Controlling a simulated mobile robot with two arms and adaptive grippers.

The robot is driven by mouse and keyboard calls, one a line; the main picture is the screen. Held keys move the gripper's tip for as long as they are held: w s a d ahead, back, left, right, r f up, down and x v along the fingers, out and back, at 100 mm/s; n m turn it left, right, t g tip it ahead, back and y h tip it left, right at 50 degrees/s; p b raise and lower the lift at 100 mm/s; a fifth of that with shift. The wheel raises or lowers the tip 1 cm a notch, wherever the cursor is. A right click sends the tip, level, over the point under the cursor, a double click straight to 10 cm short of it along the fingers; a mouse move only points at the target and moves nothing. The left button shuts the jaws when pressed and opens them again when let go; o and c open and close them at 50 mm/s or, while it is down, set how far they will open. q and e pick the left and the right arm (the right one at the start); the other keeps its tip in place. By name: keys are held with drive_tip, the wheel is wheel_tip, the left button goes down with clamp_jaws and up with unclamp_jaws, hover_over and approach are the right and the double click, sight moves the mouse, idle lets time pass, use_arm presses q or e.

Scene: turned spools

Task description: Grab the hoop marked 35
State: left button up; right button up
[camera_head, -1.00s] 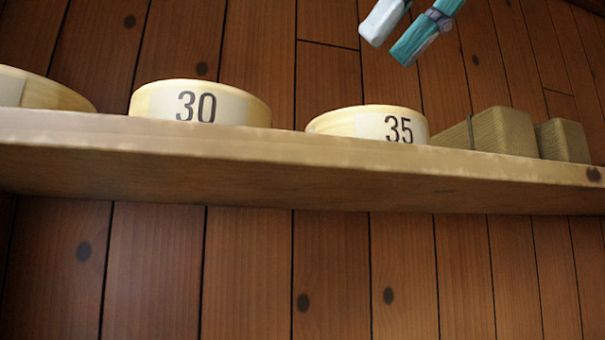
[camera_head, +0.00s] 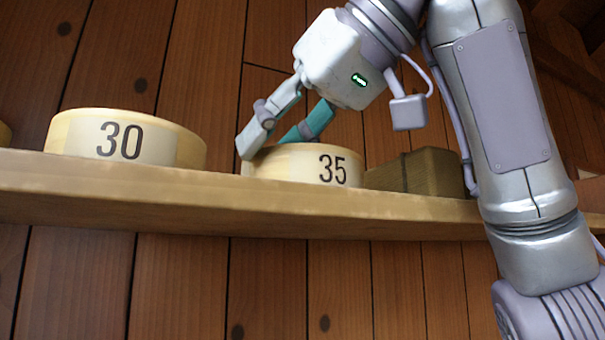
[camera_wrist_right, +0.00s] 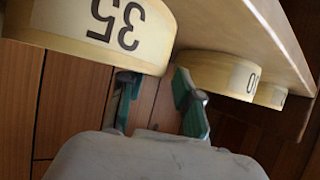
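The hoop marked 35 (camera_head: 300,165) is a pale wooden ring with a cream label, on the shelf right of the hoop marked 30. My right gripper (camera_head: 266,143) reaches down to its left end from above. One finger is at the left edge, the other over the top rim farther right. In the right wrist view, the hoop (camera_wrist_right: 110,28) shows upside down, its end just beyond the two spread fingers (camera_wrist_right: 154,82). A gap shows between the fingers; I cannot tell if either touches the hoop. My left gripper is not in view.
The hoop marked 30 (camera_head: 122,140) stands to the left with a clear gap between. A brown block (camera_head: 415,170) with a dark band is close on the right of hoop 35. All stand on a wooden shelf (camera_head: 200,205) before a plank wall.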

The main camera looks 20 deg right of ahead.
drive_tip(key=shift+x, duration=1.05)
drive_tip(key=shift+w+f, duration=0.15)
drive_tip(key=shift+w, duration=0.3)
drive_tip(key=shift+s, duration=0.15)
drive_tip(key=shift+c, duration=1.2)
drive_tip(key=shift+s, duration=0.15)
clamp_jaws()
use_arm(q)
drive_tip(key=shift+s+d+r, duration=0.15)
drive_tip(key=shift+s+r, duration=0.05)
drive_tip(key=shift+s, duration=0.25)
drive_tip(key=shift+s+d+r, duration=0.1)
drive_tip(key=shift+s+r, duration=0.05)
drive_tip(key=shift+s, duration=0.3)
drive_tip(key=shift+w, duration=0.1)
use_arm(e)
drive_tip(key=shift+r, duration=0.2)
